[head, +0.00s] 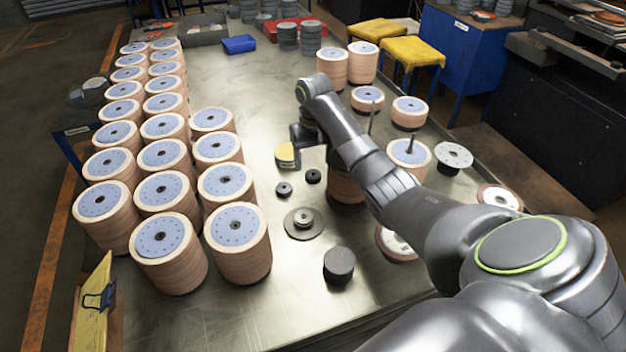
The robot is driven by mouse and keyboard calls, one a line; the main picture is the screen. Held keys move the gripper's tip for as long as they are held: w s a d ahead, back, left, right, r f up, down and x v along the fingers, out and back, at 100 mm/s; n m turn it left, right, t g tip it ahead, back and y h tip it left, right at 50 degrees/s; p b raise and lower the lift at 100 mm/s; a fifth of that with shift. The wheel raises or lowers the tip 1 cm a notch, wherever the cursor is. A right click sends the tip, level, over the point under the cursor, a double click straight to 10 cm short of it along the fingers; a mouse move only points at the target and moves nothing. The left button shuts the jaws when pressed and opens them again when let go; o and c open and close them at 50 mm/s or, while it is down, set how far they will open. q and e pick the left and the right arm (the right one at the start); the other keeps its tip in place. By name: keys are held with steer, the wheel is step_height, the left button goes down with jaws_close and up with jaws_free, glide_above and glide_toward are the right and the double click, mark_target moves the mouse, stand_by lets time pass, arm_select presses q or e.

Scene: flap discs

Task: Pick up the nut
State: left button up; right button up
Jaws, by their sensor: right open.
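Two small dark round pieces lie on the metal table; I cannot tell for sure which is the nut. One, with a lighter centre (284,188), lies at the middle. The other, a black ring-like nut (313,176), lies just right of and behind it. My right gripper (302,136) is at the end of the arm from the right, beyond both pieces and apart from them. It is open, with its fingers small and partly hidden by my wrist. My left gripper is not in view.
A flanged disc (304,222) and a dark cylinder (338,265) stand in front. Stacks of flap discs (235,240) fill the left; more discs (408,152), some on upright spindles, stand right. Bare table lies front-centre.

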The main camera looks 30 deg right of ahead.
mark_target(313, 170)
steer(key=shift+w+f, duration=0.1)
steer(key=shift+f, duration=0.55)
steer(key=f+p, duration=0.1)
steer(key=f, duration=0.3)
steer(key=shift+w, duration=0.2)
steer(key=shift+c, duration=0.2)
steer(key=c, duration=1)
steer(key=shift+c, duration=0.2)
steer(key=shift+r, duration=0.1)
